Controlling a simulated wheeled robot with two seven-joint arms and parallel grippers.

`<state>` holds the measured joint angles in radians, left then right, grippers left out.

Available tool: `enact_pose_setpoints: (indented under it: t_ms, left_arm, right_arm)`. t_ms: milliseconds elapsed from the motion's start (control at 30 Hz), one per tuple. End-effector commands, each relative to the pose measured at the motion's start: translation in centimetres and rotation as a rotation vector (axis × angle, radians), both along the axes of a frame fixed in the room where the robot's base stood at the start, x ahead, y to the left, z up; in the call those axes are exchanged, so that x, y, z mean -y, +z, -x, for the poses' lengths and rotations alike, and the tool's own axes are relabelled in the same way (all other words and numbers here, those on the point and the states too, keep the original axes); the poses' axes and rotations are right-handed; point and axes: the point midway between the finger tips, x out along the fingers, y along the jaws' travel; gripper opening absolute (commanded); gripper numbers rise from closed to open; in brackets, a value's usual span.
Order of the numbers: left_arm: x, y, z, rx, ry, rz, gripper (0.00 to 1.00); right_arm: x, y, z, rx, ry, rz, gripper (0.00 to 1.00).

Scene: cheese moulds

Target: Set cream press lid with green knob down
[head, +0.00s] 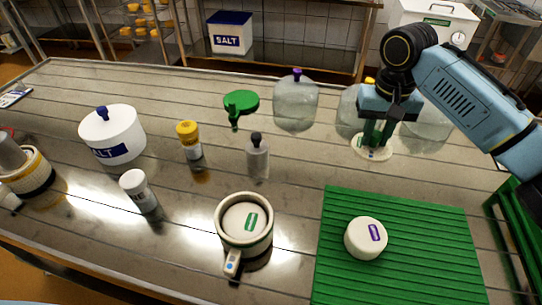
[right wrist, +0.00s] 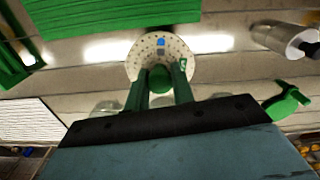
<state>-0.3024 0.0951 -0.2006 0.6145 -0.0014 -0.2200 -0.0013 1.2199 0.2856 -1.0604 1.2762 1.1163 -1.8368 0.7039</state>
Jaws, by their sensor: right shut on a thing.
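The cream press lid (head: 360,152) is a round pale disc at the right back of the table. It also shows in the right wrist view (right wrist: 146,58), dotted with small holes and with a blue mark. Its green knob (right wrist: 160,79) sits between the fingers of my right gripper (head: 376,142), which is shut on it. The lid looks level and is low over the table; I cannot tell whether it touches. The gripper partly hides the lid and knob in the head view. My left gripper is not in view.
A cream mould with a handle (head: 231,244) stands front centre. A green ribbed mat (head: 430,265) bears a white cheese (head: 362,242). Glass jars (head: 296,105) stand close behind and left of the lid. A green funnel (head: 241,101) and bottles are further left. Table between lid and mat is clear.

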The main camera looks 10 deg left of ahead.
Motion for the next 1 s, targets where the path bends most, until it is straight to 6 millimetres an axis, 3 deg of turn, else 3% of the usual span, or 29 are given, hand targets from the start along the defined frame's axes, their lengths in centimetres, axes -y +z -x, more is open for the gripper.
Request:
enact_pose_setpoints:
  t_ms: [33,200,400,567,1000]
  left_arm:
    - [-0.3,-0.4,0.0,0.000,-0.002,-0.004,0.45]
    - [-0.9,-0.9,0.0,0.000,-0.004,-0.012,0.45]
    - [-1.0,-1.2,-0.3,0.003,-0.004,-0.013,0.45]
    - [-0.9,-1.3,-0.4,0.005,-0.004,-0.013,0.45]
    - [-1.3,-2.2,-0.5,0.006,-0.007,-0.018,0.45]
  right_arm:
    - [-1.6,-0.2,-0.6,-0.002,0.019,-0.004,0.00]
    - [-5.3,-0.8,-1.7,-0.001,0.078,-0.003,0.00]
    - [-7.5,-1.3,-1.9,0.000,0.121,-0.002,0.00]
    - [-7.7,-1.7,-1.9,0.000,0.125,0.000,0.00]
    - [-7.7,-7.3,-1.8,-0.001,0.125,0.001,0.00]
